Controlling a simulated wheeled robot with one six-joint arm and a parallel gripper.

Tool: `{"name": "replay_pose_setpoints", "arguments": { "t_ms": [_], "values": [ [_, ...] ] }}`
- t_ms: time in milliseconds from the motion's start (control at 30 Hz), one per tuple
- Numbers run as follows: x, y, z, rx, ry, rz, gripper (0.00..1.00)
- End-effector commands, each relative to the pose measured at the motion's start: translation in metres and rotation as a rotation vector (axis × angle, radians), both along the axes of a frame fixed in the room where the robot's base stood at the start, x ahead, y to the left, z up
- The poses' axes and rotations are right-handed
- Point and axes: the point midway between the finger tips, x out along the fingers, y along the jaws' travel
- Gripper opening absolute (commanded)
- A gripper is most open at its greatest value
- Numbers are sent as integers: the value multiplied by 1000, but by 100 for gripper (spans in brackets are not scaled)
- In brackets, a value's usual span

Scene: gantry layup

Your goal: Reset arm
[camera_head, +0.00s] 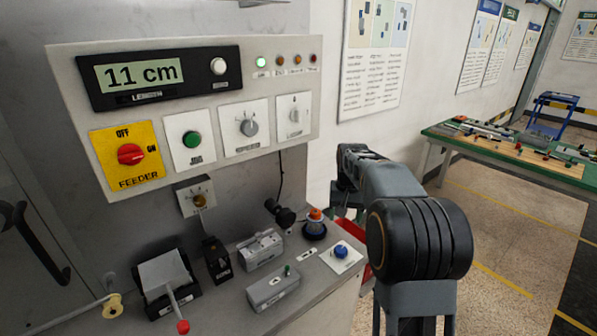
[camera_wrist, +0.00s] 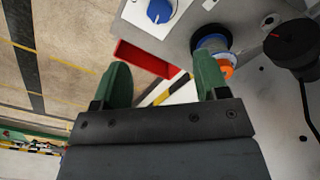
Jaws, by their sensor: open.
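My arm (camera_head: 415,240) is folded at the right of the machine in the head view, and its gripper end is hidden there. In the wrist view my gripper (camera_wrist: 163,85) is open, with two green fingers apart and nothing between them. Past the fingertips lie a red tray-like part (camera_wrist: 146,58) and the machine's grey surface.
The control panel (camera_head: 190,110) reads 11 cm. On the machine's ledge are a blue knob (camera_head: 341,252), an orange-topped round part (camera_head: 315,222), a red-tipped lever (camera_head: 183,326) and small metal blocks. A green table (camera_head: 520,150) with tools stands at the back right. Open floor lies between.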

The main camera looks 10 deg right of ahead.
Motion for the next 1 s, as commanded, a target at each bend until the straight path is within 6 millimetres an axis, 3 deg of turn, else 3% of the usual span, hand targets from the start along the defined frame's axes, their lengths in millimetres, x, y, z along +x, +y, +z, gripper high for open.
{"name": "replay_pose_setpoints", "arguments": {
  "t_ms": [67, 133, 267, 500, 700, 833, 1000],
  "values": [
    [2, 0, 0, -2, -10, 11, 67],
    [0, 0, -13, -3, -12, 32, 67],
    [-28, 10, -32, 0, -6, 76, 67],
    [-123, 59, -28, -22, -99, 223, 67],
    [-189, 87, -28, -38, -188, 315, 67],
    [-213, 97, -26, -44, -233, 348, 67],
    [-222, 104, -13, -53, -293, 374, 67]
  ]
}}
